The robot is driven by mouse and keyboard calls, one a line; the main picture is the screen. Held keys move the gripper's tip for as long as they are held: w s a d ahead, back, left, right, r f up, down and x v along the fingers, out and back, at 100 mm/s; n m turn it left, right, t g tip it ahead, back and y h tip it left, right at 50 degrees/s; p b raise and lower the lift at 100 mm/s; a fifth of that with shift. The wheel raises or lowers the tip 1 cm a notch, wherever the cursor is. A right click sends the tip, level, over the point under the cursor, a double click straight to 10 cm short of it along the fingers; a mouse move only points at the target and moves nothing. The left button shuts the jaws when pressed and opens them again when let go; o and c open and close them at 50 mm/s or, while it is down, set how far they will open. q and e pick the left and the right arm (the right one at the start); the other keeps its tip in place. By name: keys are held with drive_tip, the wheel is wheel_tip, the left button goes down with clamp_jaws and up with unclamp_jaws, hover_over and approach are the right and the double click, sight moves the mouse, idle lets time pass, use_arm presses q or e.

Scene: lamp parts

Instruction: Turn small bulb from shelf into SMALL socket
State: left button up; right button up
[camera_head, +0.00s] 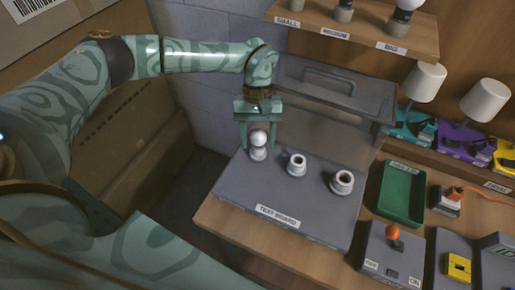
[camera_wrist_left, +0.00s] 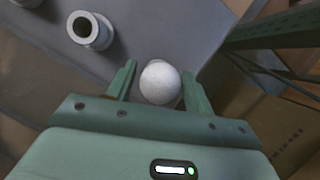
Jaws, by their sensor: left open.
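A small white bulb (camera_head: 258,138) stands upright in or on the leftmost socket (camera_head: 257,154) of the grey test board (camera_head: 232,190). It also shows in the left wrist view (camera_wrist_left: 160,82), where it hides the socket below it. My left gripper (camera_head: 258,145) points down over this socket, its fingers on either side of the bulb. In the left wrist view the fingers (camera_wrist_left: 158,70) are spread, with narrow gaps beside the bulb. How deep the bulb sits in the socket I cannot tell. My right gripper is out of view.
Two empty sockets, a middle one (camera_head: 296,164) and a right one (camera_head: 342,182), stand on the board. Behind is a grey lid with a handle (camera_head: 330,80). Above is a wooden shelf (camera_head: 360,42) labelled SMALL, MEDIUM, BIG. A green tray (camera_head: 383,205) and switch box (camera_head: 375,250) are right.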

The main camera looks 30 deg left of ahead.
use_arm(q)
drive_tip(key=shift+r+n+h, duration=0.15)
drive_tip(key=shift+n+h, duration=0.15)
drive_tip(key=shift+n, duration=0.3)
drive_tip(key=shift+d+n+t+p, duration=0.1)
drive_tip(key=shift+n+t+p, duration=0.3)
drive_tip(key=shift+n, duration=0.2)
drive_tip(key=n+t+h+p, duration=0.1)
drive_tip(key=n+p, duration=0.1)
drive_tip(key=n, duration=0.2)
drive_tip(key=shift+s, duration=0.1)
drive_tip(key=shift+n+t+h+p, duration=0.3)
drive_tip(key=shift+n+t+p, duration=0.3)
drive_tip(key=shift+n+p, duration=0.7)
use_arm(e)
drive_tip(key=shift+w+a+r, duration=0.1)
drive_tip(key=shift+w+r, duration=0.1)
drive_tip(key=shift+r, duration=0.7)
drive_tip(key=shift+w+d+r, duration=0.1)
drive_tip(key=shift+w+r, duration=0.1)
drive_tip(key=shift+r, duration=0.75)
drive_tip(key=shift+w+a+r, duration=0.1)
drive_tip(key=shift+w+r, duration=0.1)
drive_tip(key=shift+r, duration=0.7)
